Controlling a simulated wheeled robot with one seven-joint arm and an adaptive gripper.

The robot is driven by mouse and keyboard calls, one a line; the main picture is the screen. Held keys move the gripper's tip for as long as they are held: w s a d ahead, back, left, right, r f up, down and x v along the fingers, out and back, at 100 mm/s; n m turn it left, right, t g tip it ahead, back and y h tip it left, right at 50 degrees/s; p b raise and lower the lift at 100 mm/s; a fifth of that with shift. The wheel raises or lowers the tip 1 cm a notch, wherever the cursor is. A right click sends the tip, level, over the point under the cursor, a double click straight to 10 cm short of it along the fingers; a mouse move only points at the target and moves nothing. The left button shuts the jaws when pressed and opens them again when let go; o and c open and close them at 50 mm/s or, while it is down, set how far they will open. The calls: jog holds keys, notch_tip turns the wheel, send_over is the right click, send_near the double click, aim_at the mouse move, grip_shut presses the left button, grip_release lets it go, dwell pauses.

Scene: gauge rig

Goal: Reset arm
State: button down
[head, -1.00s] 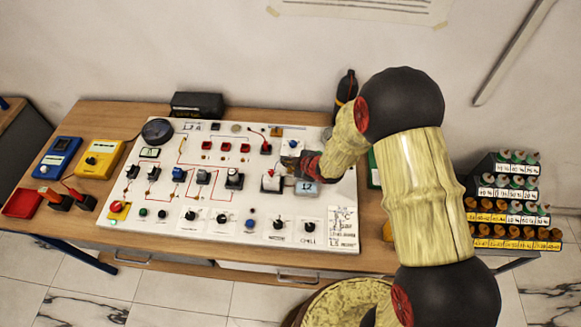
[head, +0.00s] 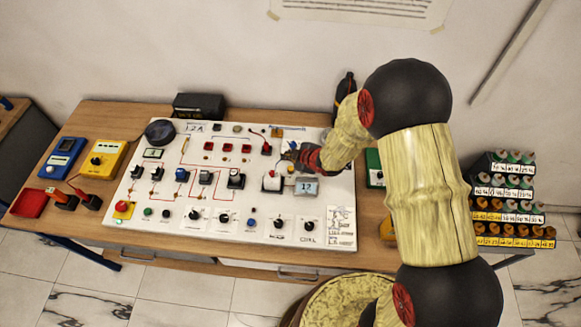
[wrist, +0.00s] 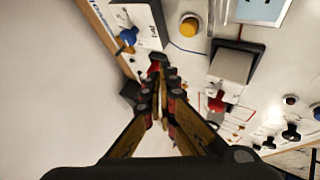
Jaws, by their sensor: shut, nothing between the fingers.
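My arm reaches in from the right of the head view, and my gripper (head: 290,152) is over the upper right part of the white panel (head: 190,228). In the wrist view my gripper (wrist: 158,68) is shut, with its fingers together and nothing between them. A white block with a dark lever (head: 272,181) is just below and left of the gripper; a grey-white block shows in the wrist view (wrist: 231,70). A small display reading 12 (head: 306,186) sits beside it. In the wrist view a blue knob (wrist: 127,37) and a yellow button (wrist: 189,25) lie beyond the fingertips.
Blue (head: 62,158) and yellow (head: 97,160) meters and a red tray (head: 29,203) stand left of the panel. A black box (head: 198,105) and dark bottle (head: 345,88) are behind it. A stepped rack (head: 508,208) is at right. The table's front strip is mostly clear.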

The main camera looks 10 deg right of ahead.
dwell(0.7)
jog(key=s+d+f+m+g+h, duration=0.1)
jog(key=s+d+f, duration=0.1)
jog(key=s+d+f+m+g+h, duration=0.1)
jog(key=s+d+f+m, duration=0.1)
jog(key=d, duration=0.1)
jog(key=shift+s+f+h, duration=0.25)
jog(key=shift+s+h, duration=0.05)
jog(key=shift+s, duration=0.1)
jog(key=s+d, duration=0.1)
jog(key=d+m+h, duration=0.1)
jog(key=s+g, duration=0.1)
jog(key=shift+s+d+r+m, duration=0.25)
jog(key=shift+s+d+m, duration=0.05)
jog(key=shift+s+d, duration=0.1)
jog(key=s+d+r+m+b, duration=0.2)
jog(key=s+r+m+b, duration=0.3)
jog(key=s+r, duration=0.7)
jog(key=s+d+r+m+h+b, duration=0.1)
jog(key=s+d+r+m+b, duration=0.2)
jog(key=s+r+m+b, duration=0.2)
jog(key=s+r+b, duration=0.3)
jog(key=s+r, duration=0.4)
jog(key=shift+d+r+m+t, duration=0.15)
jog(key=shift+r+m+t, duration=0.15)
jog(key=shift+r+t, duration=0.1)
